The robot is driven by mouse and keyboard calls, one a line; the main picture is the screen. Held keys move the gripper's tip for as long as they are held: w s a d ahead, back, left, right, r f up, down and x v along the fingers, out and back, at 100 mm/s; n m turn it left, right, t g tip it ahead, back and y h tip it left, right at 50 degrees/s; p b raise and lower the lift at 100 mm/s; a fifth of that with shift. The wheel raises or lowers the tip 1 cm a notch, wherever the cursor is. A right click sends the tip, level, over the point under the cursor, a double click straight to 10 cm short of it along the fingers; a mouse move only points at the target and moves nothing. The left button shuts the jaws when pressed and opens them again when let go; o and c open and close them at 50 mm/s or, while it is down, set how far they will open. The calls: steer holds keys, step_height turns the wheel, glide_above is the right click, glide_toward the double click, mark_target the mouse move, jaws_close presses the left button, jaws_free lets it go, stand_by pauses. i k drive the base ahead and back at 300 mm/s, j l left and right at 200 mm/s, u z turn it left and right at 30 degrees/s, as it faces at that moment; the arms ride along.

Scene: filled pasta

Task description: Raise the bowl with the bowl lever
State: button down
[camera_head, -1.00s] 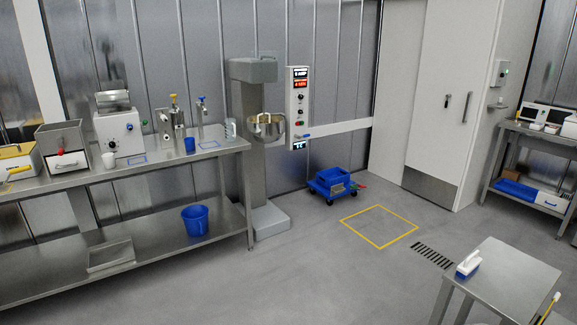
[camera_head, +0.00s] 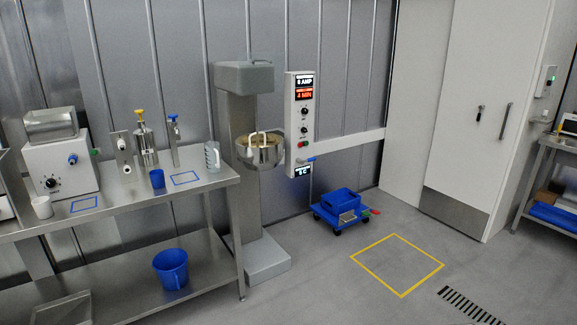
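The mixer (camera_head: 246,160) is a tall grey column on a flat base, with a boxy head on top. Its steel bowl (camera_head: 262,155) hangs at mid-column below the head, with a pale mass and a light-coloured tool or handle showing at its top. A blue-ended lever (camera_head: 306,160) sticks out at the lower part of the white control panel (camera_head: 298,120), right of the bowl; I cannot tell for sure that it is the bowl lever. My gripper is not in view.
A steel table (camera_head: 120,206) with machines, jug and cups stands left of the mixer. A blue wheeled cart (camera_head: 342,210) sits on the floor to the right. The floor within the yellow square (camera_head: 398,264) is clear.

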mark_target(301, 161)
steer(key=i, duration=3.75)
steer(key=z, duration=0.15)
